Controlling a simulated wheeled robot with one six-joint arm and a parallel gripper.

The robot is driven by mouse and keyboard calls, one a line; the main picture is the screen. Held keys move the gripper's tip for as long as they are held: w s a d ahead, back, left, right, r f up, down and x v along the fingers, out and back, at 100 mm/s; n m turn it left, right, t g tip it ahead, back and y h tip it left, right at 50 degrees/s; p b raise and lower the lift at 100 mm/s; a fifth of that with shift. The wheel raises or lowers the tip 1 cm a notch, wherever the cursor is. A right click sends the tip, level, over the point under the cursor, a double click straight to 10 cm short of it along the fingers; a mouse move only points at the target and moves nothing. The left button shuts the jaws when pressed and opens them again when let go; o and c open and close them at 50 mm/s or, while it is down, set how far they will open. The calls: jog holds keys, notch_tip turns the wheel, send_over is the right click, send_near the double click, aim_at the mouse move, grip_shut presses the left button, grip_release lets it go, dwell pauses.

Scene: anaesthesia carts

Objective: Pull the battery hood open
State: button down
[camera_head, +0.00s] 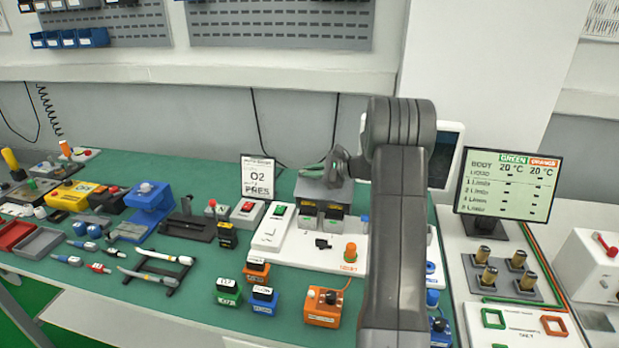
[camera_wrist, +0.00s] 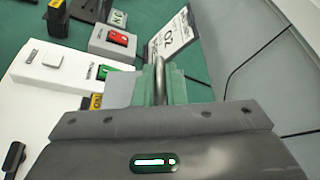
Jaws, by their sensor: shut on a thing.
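The grey battery hood (camera_head: 338,191) is a box-like cover at the back of a white charging unit (camera_head: 293,243), in the middle of the bench in the head view. Dark batteries with yellow labels (camera_head: 333,214) show at its front, below the cover. My gripper (camera_head: 318,169) is at the top left of the hood, shut on its handle. In the wrist view the handle (camera_wrist: 160,78) is a metal bar between my grey-green fingers, and part of the grey hood (camera_wrist: 119,89) shows beside them. My gripper body hides most of the hood there.
A sign (camera_head: 257,176) stands behind, left of the hood. A red-switch box (camera_head: 247,211) is close on the left. An orange knob (camera_head: 351,251) is in front. A monitor (camera_head: 508,184) stands at right. Small coloured blocks sit near the front edge.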

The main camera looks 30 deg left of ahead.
jog(key=shift+w+a, duration=0.2)
jog(key=shift+w, duration=0.7)
jog(key=c, duration=1.5)
grip_release()
notch_tip(320, 180, up, 10)
jog(key=shift+b, duration=0.85)
jog(key=shift+c, duration=0.3)
